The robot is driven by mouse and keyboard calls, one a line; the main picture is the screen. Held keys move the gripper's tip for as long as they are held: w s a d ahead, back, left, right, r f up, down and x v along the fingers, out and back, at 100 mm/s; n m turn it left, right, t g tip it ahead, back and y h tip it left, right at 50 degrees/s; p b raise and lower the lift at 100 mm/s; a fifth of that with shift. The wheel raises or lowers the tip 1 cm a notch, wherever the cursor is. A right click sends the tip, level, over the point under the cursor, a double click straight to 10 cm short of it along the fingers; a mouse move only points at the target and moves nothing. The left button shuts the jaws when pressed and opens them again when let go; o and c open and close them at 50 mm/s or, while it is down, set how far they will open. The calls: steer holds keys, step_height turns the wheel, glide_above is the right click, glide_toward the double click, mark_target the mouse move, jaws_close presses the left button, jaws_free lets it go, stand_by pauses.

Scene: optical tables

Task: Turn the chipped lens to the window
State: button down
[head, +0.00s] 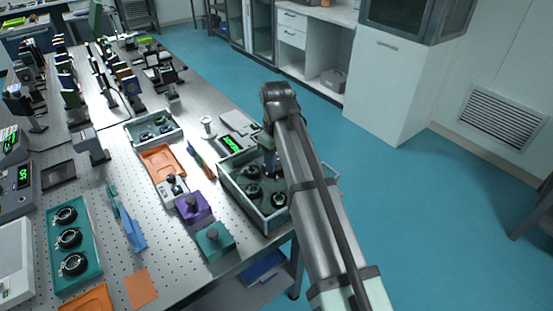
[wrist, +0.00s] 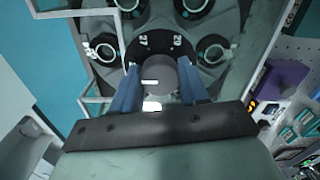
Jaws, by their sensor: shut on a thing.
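My gripper (wrist: 160,76) points down into a grey-green bin (head: 241,207) at the table's right edge. In the wrist view, its two blue fingers are shut on a round grey lens piece (wrist: 161,82) with pale marks. A dark mount shows just beyond it. Several black ring-shaped lens mounts (wrist: 214,50) lie around it in the bin; some also show in the head view (head: 252,191). I cannot make out a chip on any lens. My arm hides the bin's right part and most of the held piece in the head view.
A teal tray (head: 51,238) of black rings is at left. Open floor (head: 430,220) lies right.

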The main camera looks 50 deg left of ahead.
steer(key=shift+m, duration=9)
steer(key=shift+a+m, duration=0.1)
steer(key=shift+m, duration=2.9)
steer(key=c, duration=0.6)
jaws_free()
steer(key=shift+r, duration=0.15)
